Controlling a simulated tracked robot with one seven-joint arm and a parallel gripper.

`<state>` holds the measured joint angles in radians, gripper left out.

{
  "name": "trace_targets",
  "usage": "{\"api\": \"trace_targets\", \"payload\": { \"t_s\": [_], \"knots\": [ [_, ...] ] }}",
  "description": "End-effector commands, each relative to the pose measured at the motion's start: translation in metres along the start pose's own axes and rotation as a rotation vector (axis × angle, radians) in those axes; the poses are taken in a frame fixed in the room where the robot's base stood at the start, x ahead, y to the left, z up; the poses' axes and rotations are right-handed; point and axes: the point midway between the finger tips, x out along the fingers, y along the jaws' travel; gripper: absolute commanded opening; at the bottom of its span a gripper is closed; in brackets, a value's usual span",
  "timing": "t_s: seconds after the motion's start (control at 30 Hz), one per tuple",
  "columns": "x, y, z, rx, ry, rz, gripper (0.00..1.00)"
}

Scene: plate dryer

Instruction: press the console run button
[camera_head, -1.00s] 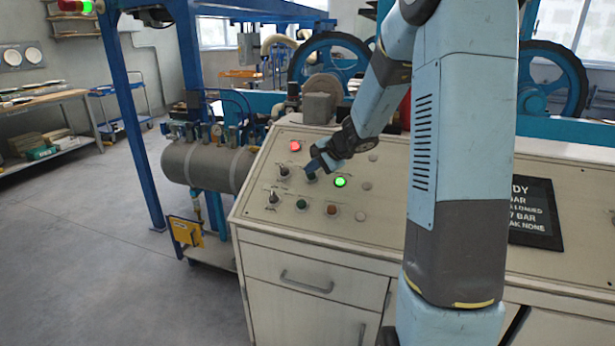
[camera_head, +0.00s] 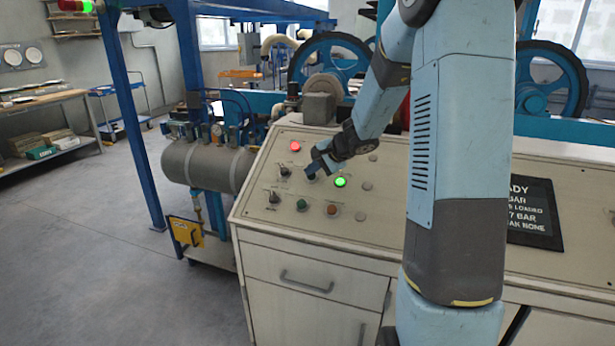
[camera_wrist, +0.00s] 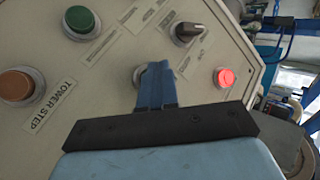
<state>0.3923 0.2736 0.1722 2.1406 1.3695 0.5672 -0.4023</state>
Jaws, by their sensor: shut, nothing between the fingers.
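The console (camera_head: 262,215) is a cream cabinet with a sloping panel of buttons, lamps and switches. My gripper (camera_head: 313,169) is shut and empty, its blue fingers pointing down at the panel between the red lamp (camera_head: 295,146) and the lit green lamp (camera_head: 340,182). In the wrist view the shut fingers (camera_wrist: 156,85) cover most of a round control, with part of its metal ring (camera_wrist: 138,76) showing. I cannot tell whether they touch it. A green button (camera_wrist: 81,21) and an orange button (camera_wrist: 18,85) beside a "TOWER STEP" label are clear of the fingers. No run label is readable.
A selector switch (camera_wrist: 187,31) stands close to the fingers. Two lever switches (camera_head: 284,171) are on the panel's left. A dark display (camera_head: 530,212) lies at the right. A grey tank (camera_head: 205,166) stands left of the console, with open floor (camera_head: 120,245) beyond.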

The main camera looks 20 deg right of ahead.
Motion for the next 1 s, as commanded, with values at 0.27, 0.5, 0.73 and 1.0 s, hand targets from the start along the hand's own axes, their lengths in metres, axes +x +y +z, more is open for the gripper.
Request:
{"api": "trace_targets", "payload": {
  "t_s": [0.27, 0.5, 0.73, 1.0],
  "knots": [
    [0.0004, 0.0004, -0.0005, 0.000, 0.000, 0.000, 0.00],
    [0.0020, 0.0017, -0.0017, -0.001, 0.000, 0.000, 0.00],
    [0.0035, 0.0028, -0.0029, -0.001, 0.000, 0.000, 0.00],
    [0.0051, 0.0041, -0.0044, 0.000, 0.001, 0.000, 0.00]
  ]
}}
